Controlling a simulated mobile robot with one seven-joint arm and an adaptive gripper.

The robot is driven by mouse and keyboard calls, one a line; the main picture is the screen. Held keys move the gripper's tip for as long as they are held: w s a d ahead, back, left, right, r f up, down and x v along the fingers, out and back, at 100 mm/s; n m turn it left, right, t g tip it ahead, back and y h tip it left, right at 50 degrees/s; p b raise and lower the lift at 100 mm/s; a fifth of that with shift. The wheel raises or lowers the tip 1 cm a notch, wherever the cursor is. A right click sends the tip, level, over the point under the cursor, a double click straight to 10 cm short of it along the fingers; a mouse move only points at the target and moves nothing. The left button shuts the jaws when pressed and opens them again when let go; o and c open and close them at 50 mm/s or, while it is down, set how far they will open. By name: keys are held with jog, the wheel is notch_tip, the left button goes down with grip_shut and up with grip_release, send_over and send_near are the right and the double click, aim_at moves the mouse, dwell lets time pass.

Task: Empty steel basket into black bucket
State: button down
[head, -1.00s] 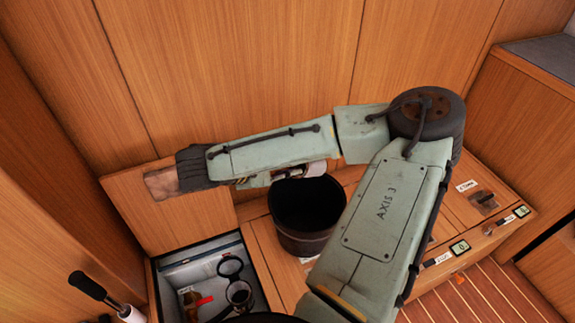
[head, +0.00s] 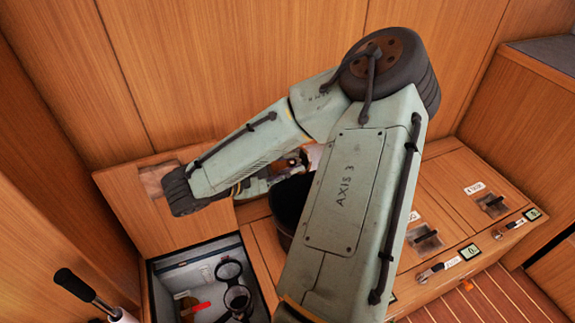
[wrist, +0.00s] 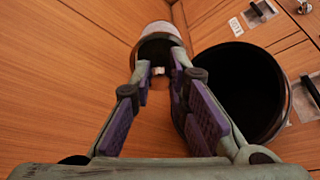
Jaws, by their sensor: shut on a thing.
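My gripper (wrist: 162,80), with purple finger pads, is shut on the rim of a small round pale vessel with a dark edge, which looks like the steel basket (wrist: 159,30). The basket is held beyond the fingertips, beside and above the black bucket. It appears tilted; I cannot tell what is inside. The black bucket (wrist: 238,92) stands open to the right in the wrist view, its inside dark. In the head view the bucket (head: 288,204) is partly hidden behind my arm, and only a pale bit of the basket (head: 314,154) shows.
An open locker (head: 196,252) at lower left holds black rings and a red item (head: 196,308); its raised lid (head: 130,195) leans near the wall. A wooden bench top with latches (head: 425,238) extends right. A black-handled lever (head: 78,285) stands at front left. Wooden walls are close behind.

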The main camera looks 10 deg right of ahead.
jog(key=f+b, duration=0.1)
jog(key=b, duration=0.2)
jog(key=shift+t+h, duration=0.3)
jog(key=shift+a+r+p, duration=0.15)
jog(key=shift+r+p, duration=0.4)
jog(key=shift+p, duration=0.2)
jog(key=shift+f+h+p, duration=0.1)
jog(key=shift+h+p, duration=0.4)
jog(key=shift+p, duration=0.05)
jog(key=shift+f+t+h, duration=0.3)
jog(key=shift+f+h, duration=0.1)
jog(key=shift+h, duration=0.1)
jog(key=shift+r+p, duration=0.1)
jog(key=shift+p, duration=0.3)
